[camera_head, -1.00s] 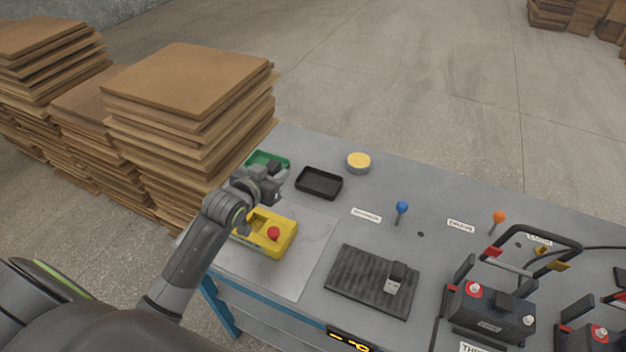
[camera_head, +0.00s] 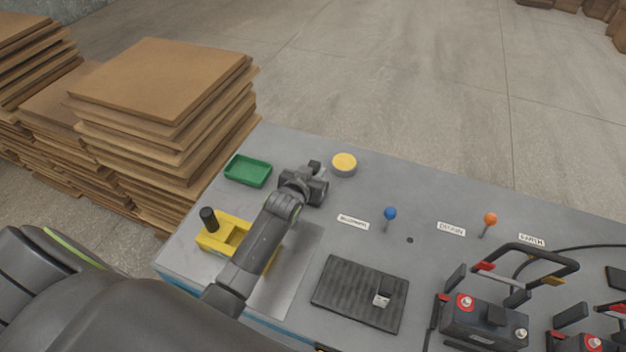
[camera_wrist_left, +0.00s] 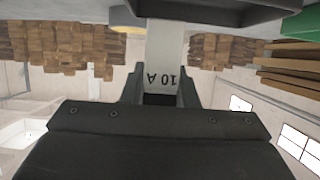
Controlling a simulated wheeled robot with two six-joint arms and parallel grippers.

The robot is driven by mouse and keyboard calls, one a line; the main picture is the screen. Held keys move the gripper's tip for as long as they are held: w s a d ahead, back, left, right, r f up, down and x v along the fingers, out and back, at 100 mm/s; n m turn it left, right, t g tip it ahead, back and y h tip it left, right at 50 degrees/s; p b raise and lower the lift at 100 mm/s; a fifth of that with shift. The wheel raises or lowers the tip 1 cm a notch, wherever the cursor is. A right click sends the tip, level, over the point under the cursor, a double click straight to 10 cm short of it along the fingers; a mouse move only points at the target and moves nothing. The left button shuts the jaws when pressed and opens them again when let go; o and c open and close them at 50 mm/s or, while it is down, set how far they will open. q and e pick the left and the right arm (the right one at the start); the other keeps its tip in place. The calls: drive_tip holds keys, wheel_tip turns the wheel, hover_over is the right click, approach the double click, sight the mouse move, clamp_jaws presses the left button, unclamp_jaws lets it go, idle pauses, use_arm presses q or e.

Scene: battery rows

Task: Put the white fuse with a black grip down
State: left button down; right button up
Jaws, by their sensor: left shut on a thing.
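My left gripper (camera_head: 312,185) is over the far left part of the table, where it hides the black tray in the head view. In the left wrist view its fingers (camera_wrist_left: 160,86) are shut on a white fuse (camera_wrist_left: 166,55) marked "10 A". The dark part between the fingers looks like its black grip. A dark edge, apparently the black tray (camera_wrist_left: 215,14), crosses the top of that view close to the fuse; I cannot tell whether they touch. Another white fuse with a black grip (camera_head: 382,299) sits on the ribbed black mat (camera_head: 345,285). My right gripper is not in view.
A green tray (camera_head: 248,170) lies left of the gripper and a yellow round tin (camera_head: 344,163) right of it. A yellow box (camera_head: 212,240) with a black knob is under my arm. Blue (camera_head: 390,213) and orange (camera_head: 490,219) knobs and a battery (camera_head: 482,325) stand rightward.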

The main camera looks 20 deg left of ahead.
use_arm(q)
wheel_tip(320, 180, down, 3)
drive_tip(key=shift+f, duration=0.2)
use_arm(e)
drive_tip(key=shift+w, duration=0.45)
use_arm(q)
drive_tip(key=shift+f, duration=0.15)
drive_tip(key=c, duration=1.1)
unclamp_jaws()
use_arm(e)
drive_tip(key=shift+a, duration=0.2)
